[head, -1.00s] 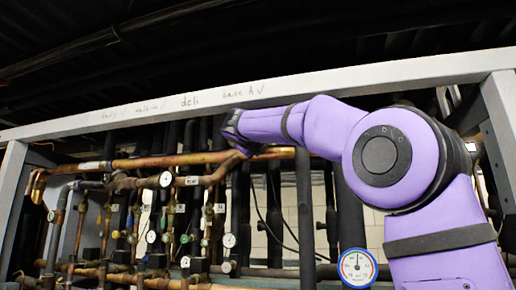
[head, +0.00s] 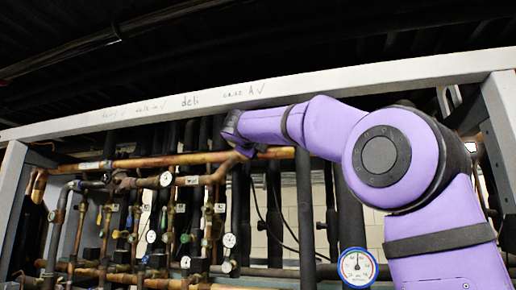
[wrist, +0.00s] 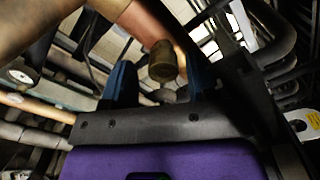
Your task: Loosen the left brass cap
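A dull brass cap (wrist: 162,62) shows in the wrist view, at the end of a short stub below a copper pipe (wrist: 150,22). My gripper (wrist: 159,66) has its two blue fingers spread, one on each side of the cap. A gap shows between the cap and each finger, so the gripper is open and not touching it as far as I can see. In the head view, my wrist (head: 232,128) is up at the copper pipes under the top beam; the fingers and the cap cannot be made out there. I cannot tell from these views whether this is the left cap.
A grey beam (head: 300,88) runs above my wrist. A long copper pipe (head: 170,161) runs left of it. Several gauges and valves hang below, and a blue-rimmed gauge (head: 357,267) is at lower right. Dark vertical pipes (head: 305,215) stand close beneath my arm.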

